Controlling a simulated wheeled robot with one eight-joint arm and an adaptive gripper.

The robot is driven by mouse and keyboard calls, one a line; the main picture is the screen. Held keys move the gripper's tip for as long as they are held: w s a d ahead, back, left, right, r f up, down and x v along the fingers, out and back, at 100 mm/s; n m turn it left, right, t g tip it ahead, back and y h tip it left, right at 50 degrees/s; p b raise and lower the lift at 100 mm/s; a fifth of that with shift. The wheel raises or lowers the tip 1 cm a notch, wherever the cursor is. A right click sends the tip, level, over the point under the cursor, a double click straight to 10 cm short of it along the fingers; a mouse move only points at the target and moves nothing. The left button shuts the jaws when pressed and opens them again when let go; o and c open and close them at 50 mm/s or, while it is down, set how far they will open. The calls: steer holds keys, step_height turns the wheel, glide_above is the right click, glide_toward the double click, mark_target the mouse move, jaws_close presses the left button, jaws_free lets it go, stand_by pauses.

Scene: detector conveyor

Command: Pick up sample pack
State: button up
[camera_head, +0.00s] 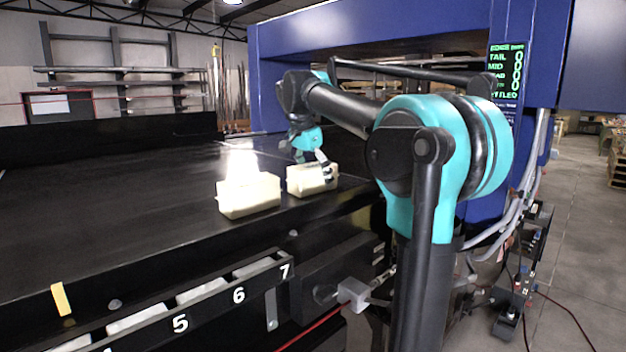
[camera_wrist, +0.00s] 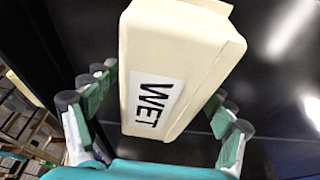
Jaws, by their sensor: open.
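A cream sample pack (camera_head: 300,184) lies on the black conveyor near its front edge. My gripper (camera_head: 322,165) is at this pack, pointing down over its right part. In the wrist view the pack (camera_wrist: 180,40) shows a white label reading "WET" and lies between my spread fingers, some on each side. The gripper is open, with a visible gap between the right fingers and the pack. A second cream pack (camera_head: 248,196) lies just left of the first one in the head view.
A blue gantry (camera_head: 400,38) spans the conveyor (camera_head: 100,220) behind my arm, with a status screen (camera_head: 506,75) on its right post. Numbered bins (camera_head: 200,291) with pale items line the conveyor's front. The conveyor's left part is clear.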

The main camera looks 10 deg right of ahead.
steer(key=shift+f, duration=0.1)
steer(key=shift+c, duration=0.3)
steer(key=c, duration=1.6)
steer(key=shift+r, duration=0.2)
